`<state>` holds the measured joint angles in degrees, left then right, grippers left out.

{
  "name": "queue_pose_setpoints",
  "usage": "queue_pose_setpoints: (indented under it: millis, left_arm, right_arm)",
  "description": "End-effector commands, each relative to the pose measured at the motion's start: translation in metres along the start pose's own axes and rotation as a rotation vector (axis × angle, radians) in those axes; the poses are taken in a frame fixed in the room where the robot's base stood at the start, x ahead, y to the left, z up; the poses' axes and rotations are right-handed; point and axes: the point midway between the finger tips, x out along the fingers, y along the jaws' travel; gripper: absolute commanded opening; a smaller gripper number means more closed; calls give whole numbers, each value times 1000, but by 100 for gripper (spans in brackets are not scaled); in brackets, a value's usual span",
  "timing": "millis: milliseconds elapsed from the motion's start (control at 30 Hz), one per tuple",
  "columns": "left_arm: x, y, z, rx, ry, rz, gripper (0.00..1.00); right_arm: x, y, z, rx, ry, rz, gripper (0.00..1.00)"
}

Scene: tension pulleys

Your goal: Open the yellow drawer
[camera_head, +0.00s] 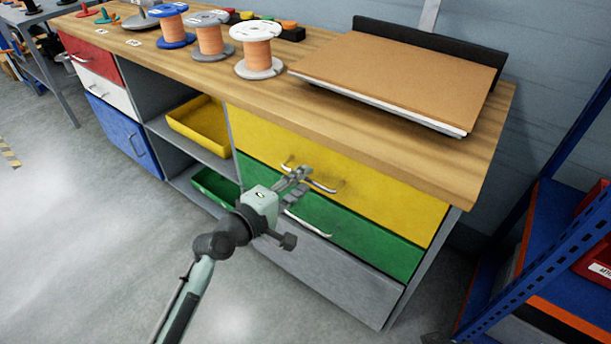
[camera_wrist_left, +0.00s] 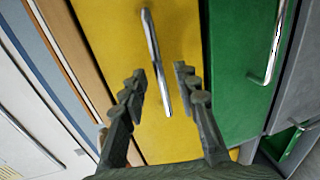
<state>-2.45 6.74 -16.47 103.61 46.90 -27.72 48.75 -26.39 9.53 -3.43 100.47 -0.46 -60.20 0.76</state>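The yellow drawer (camera_head: 390,193) is the top one at the right end of the workbench, and its front looks flush with the cabinet. Its silver bar handle (camera_head: 321,186) is partly hidden by my left gripper (camera_head: 297,178). In the left wrist view the yellow front (camera_wrist_left: 105,22) fills the middle, with the handle (camera_wrist_left: 151,45) running lengthwise. My left gripper (camera_wrist_left: 160,72) is open there, its dark fingers on either side of the handle's lower part. I cannot tell whether they touch it. My right gripper is not in view.
A green drawer (camera_head: 370,231) with its own handle sits directly below, above a grey drawer (camera_head: 325,275). A yellow bin (camera_head: 200,125) is on the open shelf to the left. Spools (camera_head: 257,50) and a brown board (camera_head: 400,75) are on top. A blue rack (camera_head: 545,215) stands at right.

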Motion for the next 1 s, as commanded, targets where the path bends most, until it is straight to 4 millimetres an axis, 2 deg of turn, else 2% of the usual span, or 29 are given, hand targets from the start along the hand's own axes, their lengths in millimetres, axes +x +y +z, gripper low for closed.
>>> queue_pose_setpoints:
  millis: [100, 200, 467, 733, 1000]
  left_arm:
    - [14, 0, 0, 1, -1, 0, 30]
    - [20, 0, 0, 1, -1, 0, 30]
    - [22, 0, 0, 2, -1, -1, 30]
    - [21, 0, 0, 2, 0, -1, 0]
    - [21, -1, 0, 2, 0, -1, 0]
  right_arm:
    - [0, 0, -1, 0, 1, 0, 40]
    - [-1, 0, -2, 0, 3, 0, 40]
    - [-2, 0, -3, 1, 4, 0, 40]
    - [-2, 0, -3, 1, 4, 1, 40]
    - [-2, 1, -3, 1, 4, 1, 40]
